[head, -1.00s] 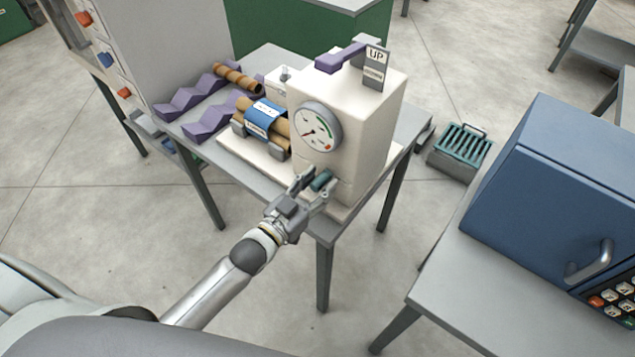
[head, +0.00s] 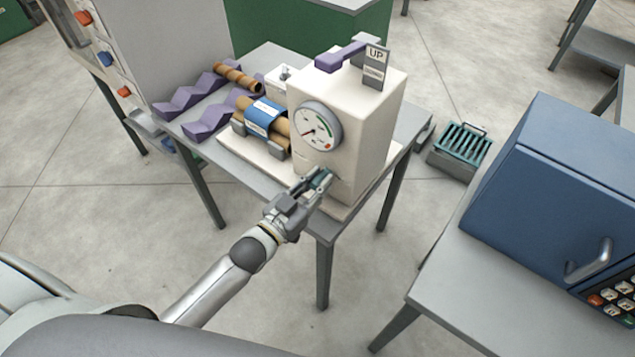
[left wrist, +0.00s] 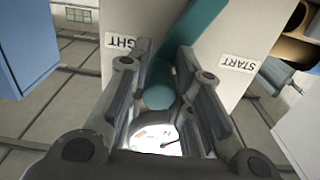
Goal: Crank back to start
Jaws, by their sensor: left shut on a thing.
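The winder (head: 365,150) is a cream box on a grey table, with a round dial (head: 319,126) on its front. Its teal crank handle (head: 322,180) sits low on that face, mostly covered by my left gripper (head: 318,184), which is shut on it. In the left wrist view the teal handle (left wrist: 160,85) lies between the two fingers of the gripper (left wrist: 165,72). An upside-down START label (left wrist: 239,63) is on the right there, and a partly hidden label ending in GHT (left wrist: 122,42) on the left. The dial needle points to the lower left. My right gripper is not in view.
Purple zigzag racks (head: 190,97) hold another brown tube (head: 238,77). A purple lever (head: 341,56) and an UP/DOWN sign (head: 375,65) top the winder. A blue cabinet (head: 560,190) stands at right.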

